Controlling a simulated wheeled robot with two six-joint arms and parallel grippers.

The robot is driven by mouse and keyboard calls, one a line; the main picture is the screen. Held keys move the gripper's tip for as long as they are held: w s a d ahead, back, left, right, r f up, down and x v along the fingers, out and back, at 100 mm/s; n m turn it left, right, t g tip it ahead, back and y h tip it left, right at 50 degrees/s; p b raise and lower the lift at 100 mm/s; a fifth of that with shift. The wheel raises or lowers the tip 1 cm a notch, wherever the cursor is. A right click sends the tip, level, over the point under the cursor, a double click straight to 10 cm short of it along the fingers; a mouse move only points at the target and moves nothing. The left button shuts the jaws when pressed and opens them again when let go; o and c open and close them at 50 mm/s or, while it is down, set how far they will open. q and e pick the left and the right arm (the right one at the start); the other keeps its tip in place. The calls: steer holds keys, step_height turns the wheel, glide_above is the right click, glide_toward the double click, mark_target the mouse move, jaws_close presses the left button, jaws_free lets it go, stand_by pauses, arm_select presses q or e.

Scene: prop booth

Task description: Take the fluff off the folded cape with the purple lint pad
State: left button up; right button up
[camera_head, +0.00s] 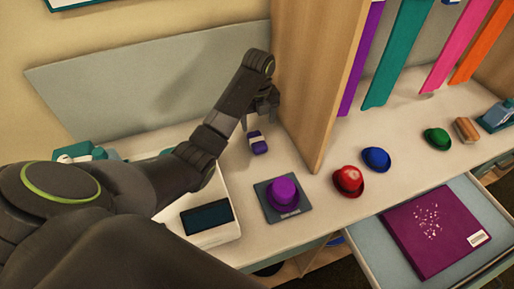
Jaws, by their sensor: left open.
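The folded cape (432,232) is dark magenta and lies flat in an open drawer at the lower right. White specks of fluff (428,220) are clustered on its upper middle, and a white label sits near its right corner. The purple lint pad (258,143) is a small block with a pale band, standing on the counter left of the wooden divider. My left gripper (262,118) is open just above the pad, pointing down at it; I cannot tell whether the fingers touch it. My right gripper is not in view.
A purple hat (284,192) sits on a dark scale-like plate beside a white machine with a dark screen (207,217). The tall wooden divider (318,80) stands right of my gripper. Red (348,181), blue (376,158) and green hats (437,138) sit beyond it, with a brown brush (466,130).

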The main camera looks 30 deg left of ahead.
mark_target(257, 139)
arm_select(q)
step_height(257, 139, down, 3)
steer(key=shift+r, duration=0.15)
steer(key=shift+s+a+f+p, duration=0.1)
steer(key=shift+s+f+p, duration=0.1)
steer(key=shift+f, duration=1.15)
steer(key=shift+s+f+p, duration=0.1)
steer(key=shift+f+p, duration=0.1)
steer(key=shift+f, duration=1.15)
steer(key=shift+c, duration=0.3)
steer(key=c, duration=1)
